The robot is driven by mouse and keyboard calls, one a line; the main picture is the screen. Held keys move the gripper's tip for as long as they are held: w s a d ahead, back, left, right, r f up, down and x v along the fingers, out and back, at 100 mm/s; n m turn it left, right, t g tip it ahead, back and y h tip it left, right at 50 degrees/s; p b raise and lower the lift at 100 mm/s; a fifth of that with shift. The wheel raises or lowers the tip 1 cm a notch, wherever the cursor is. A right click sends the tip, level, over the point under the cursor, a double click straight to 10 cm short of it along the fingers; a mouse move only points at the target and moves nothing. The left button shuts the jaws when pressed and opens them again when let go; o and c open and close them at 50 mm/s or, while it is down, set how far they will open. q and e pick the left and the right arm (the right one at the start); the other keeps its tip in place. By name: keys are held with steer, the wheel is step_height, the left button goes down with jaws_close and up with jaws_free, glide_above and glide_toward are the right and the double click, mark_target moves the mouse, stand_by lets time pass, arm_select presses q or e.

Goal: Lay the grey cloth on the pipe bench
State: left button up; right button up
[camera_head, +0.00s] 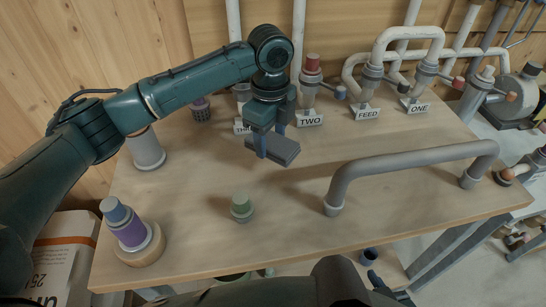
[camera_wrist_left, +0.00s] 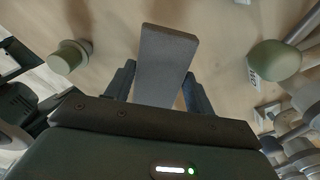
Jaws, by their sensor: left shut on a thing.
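The grey cloth (camera_head: 285,151) is a small, flat, dark grey slab above the pipe bench (camera_head: 285,205), a light wooden top with pipes. My left gripper (camera_head: 271,143) points down and is shut on the cloth near one end. In the left wrist view the cloth (camera_wrist_left: 165,62) sticks out from between the fingers of my left gripper (camera_wrist_left: 158,88). I cannot tell how far it is above the wood. Part of my right arm shows at the bottom edge of the head view; its jaws are not clear.
A grey pipe handle (camera_head: 415,159) arches over the bench's right side. A green-capped stub (camera_head: 241,207) and a purple, blue-capped fitting (camera_head: 127,226) stand at the front left. Valves with labels such as TWO (camera_head: 310,120) line the back. The bench middle is clear.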

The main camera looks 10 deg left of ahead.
mark_target(271, 170)
arm_select(q)
steer(key=shift+f, duration=3.55)
steer(key=shift+f, duration=0.1)
steer(key=o, duration=1)
steer(key=shift+c, duration=0.2)
step_height(271, 170, up, 12)
steer(key=shift+r, duration=0.15)
steer(key=shift+s, duration=0.1)
